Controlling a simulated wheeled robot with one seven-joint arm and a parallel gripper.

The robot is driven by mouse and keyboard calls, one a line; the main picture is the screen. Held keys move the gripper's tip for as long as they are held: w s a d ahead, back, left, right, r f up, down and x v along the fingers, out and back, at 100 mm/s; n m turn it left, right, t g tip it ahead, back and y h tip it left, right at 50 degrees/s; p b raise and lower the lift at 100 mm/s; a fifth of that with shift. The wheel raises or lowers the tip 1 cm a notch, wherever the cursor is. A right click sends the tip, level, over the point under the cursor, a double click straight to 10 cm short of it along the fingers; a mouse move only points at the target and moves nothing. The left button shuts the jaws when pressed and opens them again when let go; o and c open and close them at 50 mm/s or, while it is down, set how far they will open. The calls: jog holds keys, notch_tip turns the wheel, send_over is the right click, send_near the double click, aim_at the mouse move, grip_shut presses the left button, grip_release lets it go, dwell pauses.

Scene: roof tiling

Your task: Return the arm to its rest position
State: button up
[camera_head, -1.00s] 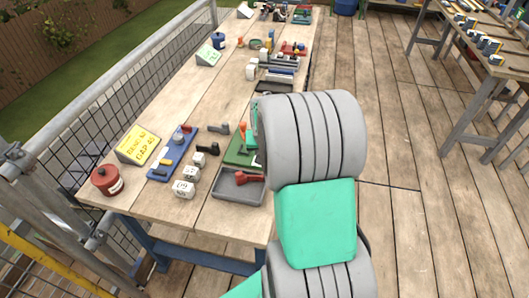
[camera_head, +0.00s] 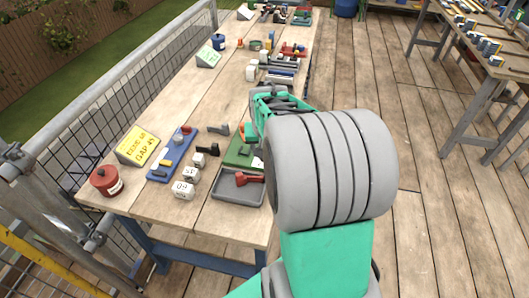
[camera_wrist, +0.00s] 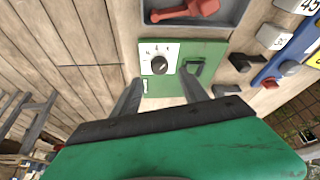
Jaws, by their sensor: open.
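My arm rises at the lower right of the head view, its grey and green links beside the workbench (camera_head: 215,225). My gripper (camera_wrist: 160,92) is open and empty in the wrist view, its two dark fingers apart above a green board (camera_wrist: 205,50) with a white dial plate (camera_wrist: 158,58). In the head view the green wrist part shows behind the big grey joint at the bench's right edge. The fingertips are hidden there.
A grey tray (camera_head: 225,195) holds a red tool (camera_head: 249,178) at the near bench edge. A blue board (camera_head: 175,150), white numbered blocks (camera_head: 184,189), a yellow sign (camera_head: 138,146) and a red can (camera_head: 106,180) lie left. Open decking (camera_head: 450,230) is right.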

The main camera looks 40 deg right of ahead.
jog(key=shift+v, duration=1)
